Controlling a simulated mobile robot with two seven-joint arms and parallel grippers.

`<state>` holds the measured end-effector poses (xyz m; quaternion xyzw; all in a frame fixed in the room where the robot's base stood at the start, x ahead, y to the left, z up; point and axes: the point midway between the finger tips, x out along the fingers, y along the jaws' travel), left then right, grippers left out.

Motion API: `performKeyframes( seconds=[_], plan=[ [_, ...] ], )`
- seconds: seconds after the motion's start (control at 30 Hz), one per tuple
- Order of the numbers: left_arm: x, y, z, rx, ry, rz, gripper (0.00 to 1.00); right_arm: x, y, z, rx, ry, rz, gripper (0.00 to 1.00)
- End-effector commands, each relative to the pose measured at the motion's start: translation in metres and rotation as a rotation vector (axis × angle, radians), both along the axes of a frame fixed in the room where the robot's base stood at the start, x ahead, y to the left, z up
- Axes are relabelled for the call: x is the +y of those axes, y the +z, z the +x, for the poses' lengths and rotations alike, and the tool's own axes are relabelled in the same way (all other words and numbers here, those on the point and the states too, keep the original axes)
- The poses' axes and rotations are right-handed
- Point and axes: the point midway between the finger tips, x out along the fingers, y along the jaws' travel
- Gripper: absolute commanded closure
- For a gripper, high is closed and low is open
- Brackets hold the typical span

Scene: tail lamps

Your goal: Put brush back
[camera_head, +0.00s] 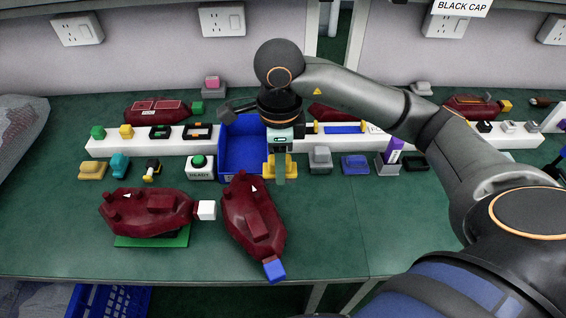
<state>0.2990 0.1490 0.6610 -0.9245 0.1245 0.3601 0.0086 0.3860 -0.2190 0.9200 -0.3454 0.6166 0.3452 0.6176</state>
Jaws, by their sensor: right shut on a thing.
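My right gripper (280,150) reaches down from the right over the bench, just right of the blue bin. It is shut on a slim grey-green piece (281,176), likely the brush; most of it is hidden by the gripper. This piece stands upright in front of a yellow block (270,171). I cannot tell whether the two touch. My left gripper is out of view.
A blue bin (237,160) stands left of the gripper. A dark red lamp (150,211) lies on a green mat, with another lamp (252,214) right of it. A grey block (320,160) and a purple item (394,150) stand to the right.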

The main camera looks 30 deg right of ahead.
Motion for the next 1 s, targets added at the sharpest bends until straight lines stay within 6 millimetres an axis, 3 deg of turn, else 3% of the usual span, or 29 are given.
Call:
performKeyframes(
  seconds=[0.3, 0.5, 0.83, 1.0],
  plan=[
    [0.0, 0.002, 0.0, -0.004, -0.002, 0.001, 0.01, -0.049, -0.034, 0.06, 0.003, -0.006, -0.001, 1.0],
    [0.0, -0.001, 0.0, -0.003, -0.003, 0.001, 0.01, -0.066, -0.073, 0.083, 0.003, -0.002, 0.001, 1.0],
    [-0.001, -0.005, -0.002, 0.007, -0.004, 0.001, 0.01, -0.077, -0.095, 0.097, 0.001, 0.0, 0.001, 1.0],
    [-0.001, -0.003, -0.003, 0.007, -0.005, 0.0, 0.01, -0.077, -0.119, 0.096, 0.003, 0.0, 0.002, 1.0]
  ],
)
